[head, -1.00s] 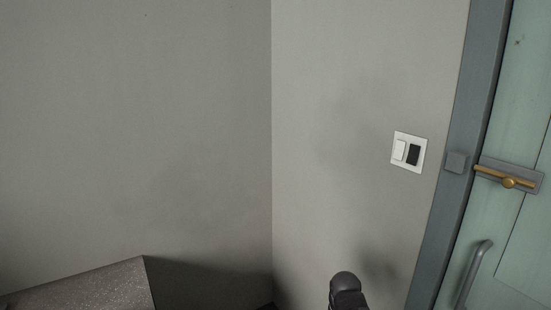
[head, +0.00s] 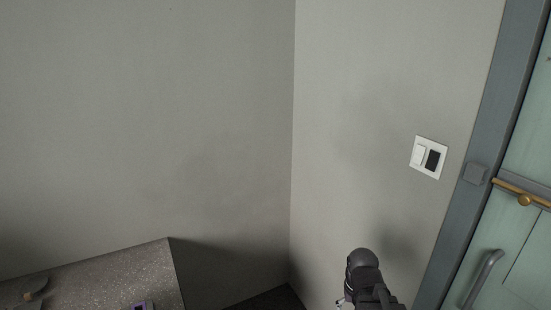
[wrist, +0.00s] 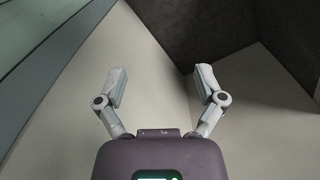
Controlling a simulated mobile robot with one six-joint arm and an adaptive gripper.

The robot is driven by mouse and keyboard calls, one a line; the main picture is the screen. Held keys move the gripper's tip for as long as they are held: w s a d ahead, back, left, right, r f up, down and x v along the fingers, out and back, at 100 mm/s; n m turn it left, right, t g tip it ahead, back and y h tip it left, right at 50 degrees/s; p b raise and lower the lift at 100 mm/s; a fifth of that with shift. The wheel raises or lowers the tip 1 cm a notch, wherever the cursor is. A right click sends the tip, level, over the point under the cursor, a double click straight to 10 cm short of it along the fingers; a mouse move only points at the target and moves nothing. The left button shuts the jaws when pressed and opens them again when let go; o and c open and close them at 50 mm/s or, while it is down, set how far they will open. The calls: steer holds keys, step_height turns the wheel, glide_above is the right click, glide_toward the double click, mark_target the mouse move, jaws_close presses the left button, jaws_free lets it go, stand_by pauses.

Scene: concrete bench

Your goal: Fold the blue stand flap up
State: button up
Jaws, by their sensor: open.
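No blue stand flap can be made out in either view. My gripper (wrist: 162,88) shows in the wrist view with its two fingers spread wide and nothing between them. It faces bare wall and floor surfaces. In the head view only a dark part of my arm shows at the bottom right, in front of the wall and apart from the bench.
The speckled concrete bench (head: 110,272) is at the bottom left, with a dark round item (head: 24,290) and a small purple item (head: 143,305) cut off by the frame. A wall switch (head: 428,157) and a green door (head: 520,235) with handles are on the right.

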steer(key=shift+f, duration=0.1)
jaws_close()
steer(key=w+a+f+m+g+y+b, duration=0.1)
steer(key=w+a+f+m+y+b, duration=0.1)
steer(key=a+f+b, duration=0.3)
steer(key=w+a+f+m+y+b, duration=0.1)
steer(key=w+a+f+y+b, duration=0.15)
steer(key=a, duration=0.45)
steer(key=w+a+f+m+g+y+b, duration=0.1)
steer(key=a+f+m+b, duration=0.15)
steer(key=a+b, duration=0.35)
steer(key=a+f+m+g+y+b, duration=0.2)
steer(key=a+b, duration=0.5)
steer(key=a, duration=0.5)
steer(key=a+f+m+g+y+b, duration=0.3)
steer(key=a+b, duration=0.5)
steer(key=a, duration=0.4)
steer(key=shift+w+a+f+m+g+y, duration=0.35)
steer(key=shift+m+y, duration=0.2)
steer(key=shift+y, duration=0.2)
